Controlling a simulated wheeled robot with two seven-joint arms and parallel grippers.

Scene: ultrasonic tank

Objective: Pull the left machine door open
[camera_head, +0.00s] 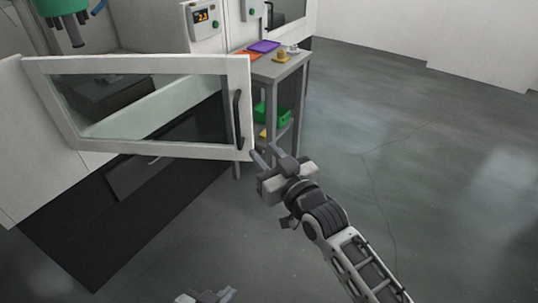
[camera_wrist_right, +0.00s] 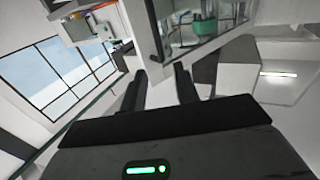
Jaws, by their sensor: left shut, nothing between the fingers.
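The left machine door (camera_head: 150,64) is a white frame around a clear window with a dark upright handle (camera_head: 237,118) near its right edge. It stands swung out from the machine, partly open. My right gripper (camera_head: 270,159) is at the door's lower right corner, below the handle, with its fingers apart and nothing held. In the right wrist view its two fingers (camera_wrist_right: 161,88) show a gap, with the door's edge (camera_wrist_right: 148,40) just ahead; I cannot tell whether they touch. My left gripper (camera_head: 207,296) is at the bottom edge, mostly cut off, shut and empty, away from the door.
A small grey table (camera_head: 272,68) behind the door's free edge holds a purple tray (camera_head: 264,46), an orange tray (camera_head: 246,55) and small items. A green bin (camera_head: 268,113) sits on its lower shelf. A control panel (camera_head: 204,20) is above. The floor to the right is clear.

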